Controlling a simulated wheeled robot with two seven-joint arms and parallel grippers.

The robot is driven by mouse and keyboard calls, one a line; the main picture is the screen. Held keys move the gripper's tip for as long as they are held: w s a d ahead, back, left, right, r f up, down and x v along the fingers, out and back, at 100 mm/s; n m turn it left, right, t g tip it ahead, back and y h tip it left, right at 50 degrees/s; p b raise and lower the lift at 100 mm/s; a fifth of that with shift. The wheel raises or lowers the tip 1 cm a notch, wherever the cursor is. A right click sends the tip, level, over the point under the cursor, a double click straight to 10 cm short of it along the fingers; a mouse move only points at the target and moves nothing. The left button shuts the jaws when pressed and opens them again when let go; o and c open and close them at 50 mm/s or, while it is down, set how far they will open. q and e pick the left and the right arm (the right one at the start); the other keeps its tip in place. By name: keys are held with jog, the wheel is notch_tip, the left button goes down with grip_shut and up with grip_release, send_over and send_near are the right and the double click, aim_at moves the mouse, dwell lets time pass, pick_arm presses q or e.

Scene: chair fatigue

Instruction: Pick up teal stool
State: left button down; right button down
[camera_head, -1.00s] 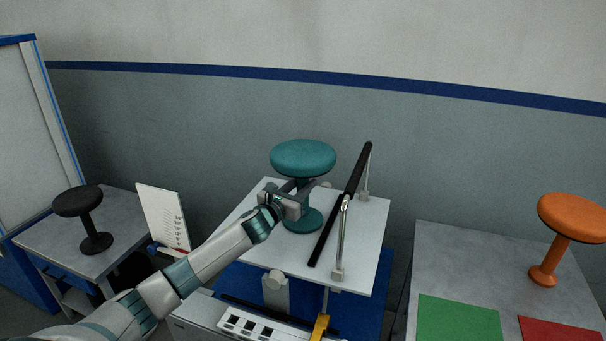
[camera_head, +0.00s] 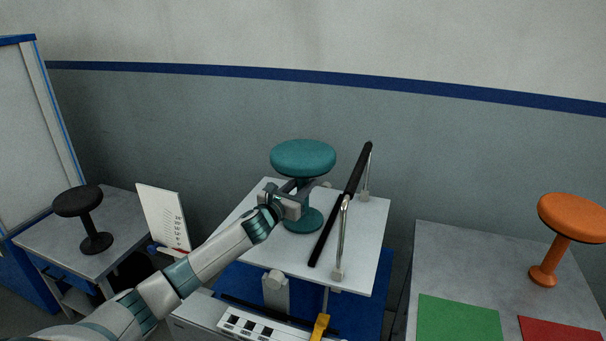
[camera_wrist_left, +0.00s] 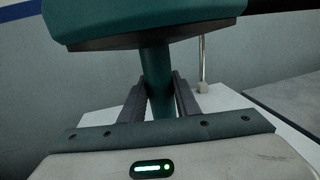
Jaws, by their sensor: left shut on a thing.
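The teal stool (camera_head: 303,158) stands upright on a white platform (camera_head: 276,258) in the middle of the head view. It has a round padded seat, a thin post and a round base. My left gripper (camera_head: 304,187) reaches in from the left and is shut on the stool's post, below the seat. In the left wrist view the fingers (camera_wrist_left: 160,95) lie on either side of the teal post (camera_wrist_left: 156,68), with the seat (camera_wrist_left: 145,18) above. The base looks to rest on the platform. My right gripper is not in view.
A black padded bar (camera_head: 342,203) on metal posts stands right beside the stool. A black stool (camera_head: 79,202) stands on a left table, an orange stool (camera_head: 572,218) on a right table with green (camera_head: 458,319) and red (camera_head: 561,329) mats. A white sheet (camera_head: 164,217) stands left of the platform.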

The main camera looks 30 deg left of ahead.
aim_at(303, 150)
pick_arm(q)
jog(key=shift+a+r, duration=0.1)
jog(key=shift+r, duration=0.1)
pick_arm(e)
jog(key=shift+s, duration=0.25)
pick_arm(q)
jog(key=shift+r, duration=0.15)
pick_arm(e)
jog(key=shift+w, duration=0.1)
